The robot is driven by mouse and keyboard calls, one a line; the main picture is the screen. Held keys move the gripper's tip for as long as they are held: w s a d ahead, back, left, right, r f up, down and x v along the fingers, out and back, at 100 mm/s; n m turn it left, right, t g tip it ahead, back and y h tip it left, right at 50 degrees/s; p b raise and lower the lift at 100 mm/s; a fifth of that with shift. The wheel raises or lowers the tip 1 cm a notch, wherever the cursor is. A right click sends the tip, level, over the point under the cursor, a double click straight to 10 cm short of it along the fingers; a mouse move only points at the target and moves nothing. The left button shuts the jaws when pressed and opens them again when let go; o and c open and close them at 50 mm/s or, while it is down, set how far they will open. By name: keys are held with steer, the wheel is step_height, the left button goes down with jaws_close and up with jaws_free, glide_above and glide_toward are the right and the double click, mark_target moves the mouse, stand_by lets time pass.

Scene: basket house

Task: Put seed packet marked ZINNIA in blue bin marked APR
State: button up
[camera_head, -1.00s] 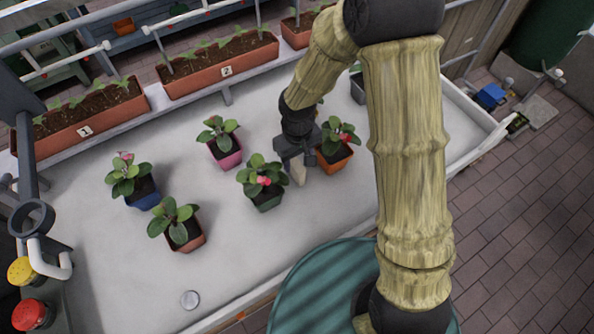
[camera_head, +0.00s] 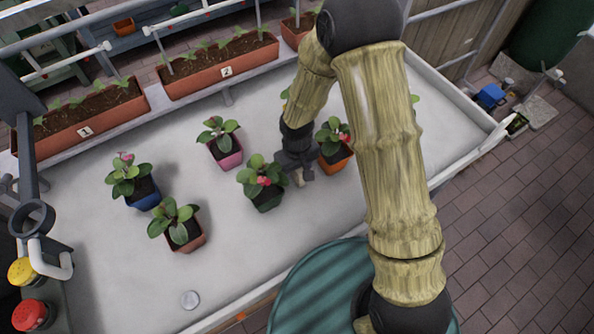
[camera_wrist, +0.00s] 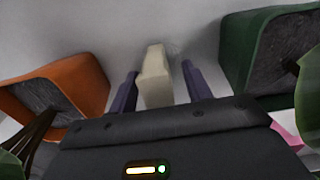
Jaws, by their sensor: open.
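My gripper (camera_head: 300,177) points down at the white table between a green pot and an orange pot. In the wrist view its two dark fingers (camera_wrist: 158,88) are open, one on each side of a small upright cream object (camera_wrist: 156,76). A little of that cream object (camera_head: 299,179) shows below the gripper in the head view. No marking on it is legible, so I cannot tell if it is the ZINNIA packet. I see no bin marked APR.
The orange pot (camera_wrist: 72,88) and green pot (camera_wrist: 260,50) stand close on either side of my gripper. More potted plants stand to the left, including one in a blue pot (camera_head: 146,194). Planters (camera_head: 221,67) line the back edge. The table's front left is mostly clear.

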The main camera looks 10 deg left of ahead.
steer(key=shift+c, duration=0.2)
jaws_close()
steer(key=shift+r, duration=0.1)
step_height(320, 180, up, 10)
steer(key=shift+f, duration=0.1)
stand_by(0.6)
steer(key=shift+p, duration=0.3)
